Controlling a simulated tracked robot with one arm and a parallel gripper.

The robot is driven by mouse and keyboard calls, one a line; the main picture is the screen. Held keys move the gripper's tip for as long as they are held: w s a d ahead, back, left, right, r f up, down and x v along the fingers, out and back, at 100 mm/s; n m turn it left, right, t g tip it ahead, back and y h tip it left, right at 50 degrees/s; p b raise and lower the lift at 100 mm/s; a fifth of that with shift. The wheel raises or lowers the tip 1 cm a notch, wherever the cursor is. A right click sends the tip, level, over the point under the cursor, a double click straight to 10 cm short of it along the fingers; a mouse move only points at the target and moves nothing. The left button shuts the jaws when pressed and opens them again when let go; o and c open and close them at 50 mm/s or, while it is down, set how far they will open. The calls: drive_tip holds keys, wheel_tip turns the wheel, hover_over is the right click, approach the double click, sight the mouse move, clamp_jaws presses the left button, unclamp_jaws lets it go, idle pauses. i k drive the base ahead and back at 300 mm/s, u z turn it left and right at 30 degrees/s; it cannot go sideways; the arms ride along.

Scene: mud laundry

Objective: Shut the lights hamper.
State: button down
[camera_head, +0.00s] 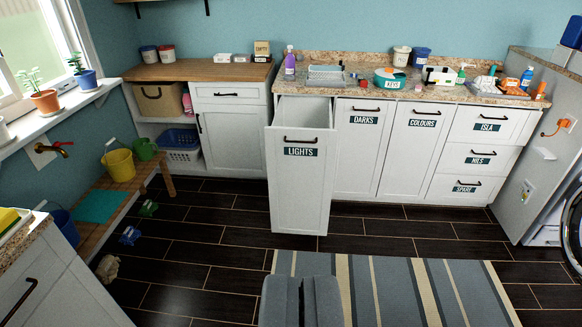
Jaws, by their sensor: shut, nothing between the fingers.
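The lights hamper (299,190) is a tall white pull-out front with a dark handle and a "LIGHTS" label. It stands out from the counter row, tilted or pulled forward, with its open top showing behind the front panel. My gripper (303,284) is at the bottom middle of the view, grey, with its two fingers together and nothing between them. It is apart from the hamper, nearer to the camera and below the hamper's lower edge in the picture.
The darks front (356,160) and colours front (411,160) are flush beside the hamper. A striped rug (400,290) covers the floor at the front right. A bench (108,208) with buckets stands at the left. Dark floor (220,225) before the hamper is clear.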

sight(301, 139)
drive_tip(key=i, duration=3)
drive_tip(key=u, duration=0.9)
